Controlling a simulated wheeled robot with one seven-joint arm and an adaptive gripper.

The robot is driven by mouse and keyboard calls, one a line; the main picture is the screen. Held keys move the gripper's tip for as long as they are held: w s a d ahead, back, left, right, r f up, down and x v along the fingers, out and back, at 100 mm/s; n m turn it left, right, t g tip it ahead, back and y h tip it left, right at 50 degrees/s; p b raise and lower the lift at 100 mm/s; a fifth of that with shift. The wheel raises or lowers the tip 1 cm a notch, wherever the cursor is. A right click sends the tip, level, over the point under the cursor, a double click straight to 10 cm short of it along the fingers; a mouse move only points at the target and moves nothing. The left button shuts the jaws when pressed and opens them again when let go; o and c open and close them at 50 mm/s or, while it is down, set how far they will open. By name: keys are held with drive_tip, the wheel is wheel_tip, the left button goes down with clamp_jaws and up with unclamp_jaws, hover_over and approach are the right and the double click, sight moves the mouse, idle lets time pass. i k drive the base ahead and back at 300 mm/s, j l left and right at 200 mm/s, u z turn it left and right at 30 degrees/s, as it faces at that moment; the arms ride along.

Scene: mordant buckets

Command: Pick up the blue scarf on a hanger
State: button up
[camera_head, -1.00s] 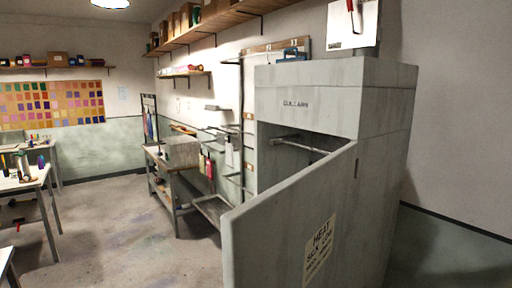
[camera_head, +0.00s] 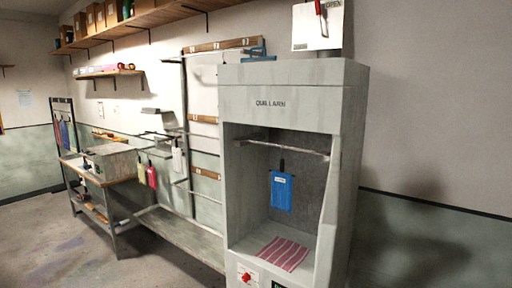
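The blue scarf (camera_head: 282,191) hangs from a small dark hanger on a metal rail (camera_head: 283,147) inside the open grey cabinet (camera_head: 296,104). It hangs upright near the middle of the cabinet and carries a small pale label near its top. A pink-and-white striped cloth (camera_head: 283,253) lies flat on the cabinet floor below it. My gripper does not show in the view.
To the left stand a wall rack (camera_head: 188,150) with hanging tags, a low grey bench (camera_head: 180,236) and a workbench (camera_head: 100,172). The cabinet has a red knob (camera_head: 246,277) low in front. The floor at lower left is clear.

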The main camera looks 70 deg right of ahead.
sight(281, 181)
drive_tip(key=i+l+z, duration=0.15)
drive_tip(key=z, duration=0.25)
drive_tip(key=i+z, duration=0.25)
drive_tip(key=z, duration=0.15)
drive_tip(key=i+l+z, duration=0.1)
drive_tip(key=z, duration=0.35)
drive_tip(key=i+j+z, duration=0.1)
drive_tip(key=i+z, duration=0.3)
drive_tip(key=k, duration=0.1)
